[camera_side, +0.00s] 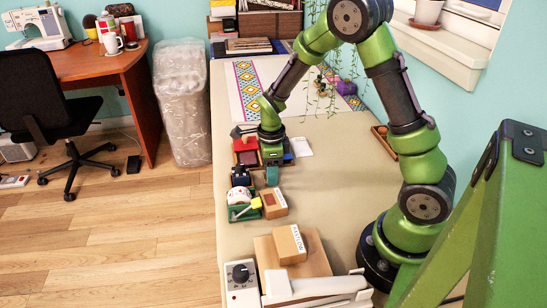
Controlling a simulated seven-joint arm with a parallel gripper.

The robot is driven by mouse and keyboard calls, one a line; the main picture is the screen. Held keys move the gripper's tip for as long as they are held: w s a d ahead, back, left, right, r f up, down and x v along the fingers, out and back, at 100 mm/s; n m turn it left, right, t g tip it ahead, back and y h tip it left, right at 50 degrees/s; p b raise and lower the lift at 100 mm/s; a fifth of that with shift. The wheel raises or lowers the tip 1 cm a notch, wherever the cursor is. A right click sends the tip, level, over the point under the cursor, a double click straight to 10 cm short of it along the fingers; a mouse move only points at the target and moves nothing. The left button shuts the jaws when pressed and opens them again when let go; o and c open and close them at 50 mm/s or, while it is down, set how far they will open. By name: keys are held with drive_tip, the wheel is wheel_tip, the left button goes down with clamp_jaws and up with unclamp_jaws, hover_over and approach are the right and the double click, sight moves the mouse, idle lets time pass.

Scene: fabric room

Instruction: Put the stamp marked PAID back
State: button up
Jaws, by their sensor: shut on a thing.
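My gripper (272,170) points down over the far half of the table, among a row of small desk items. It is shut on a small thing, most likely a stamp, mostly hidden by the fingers. A red box or tray (246,146) is just left of my gripper. A dark blue item (241,175), possibly another stamp, stands nearer to the camera on the left. A white card (301,147) lies to the right of the gripper. No PAID marking can be read here, and any holder for the stamp cannot be made out.
A white, red-spotted item (240,196) and a small labelled carton (274,204) stand nearer. A larger carton (290,244), a dial box (242,273) and a white lever device (322,287) fill the near end.

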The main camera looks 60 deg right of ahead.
drive_tip(key=o, duration=1)
drive_tip(key=shift+f, duration=0.1)
wheel_tip(320, 180, up, 11)
drive_tip(key=shift+s+a+r+n+t+y, duration=0.35)
drive_tip(key=shift+s+a+r+n+t, duration=1.45)
drive_tip(key=shift+n, duration=2.15)
drive_tip(key=shift+s+a+r+n+t+y, duration=0.45)
drive_tip(key=shift+s+a+r+n, duration=0.9)
drive_tip(key=shift+s+r+n, duration=1.9)
drive_tip(key=shift+s+a+r+n+t+y, duration=0.2)
drive_tip(key=shift+s+a+r+n+t, duration=1.25)
drive_tip(key=shift+n, duration=3.25)
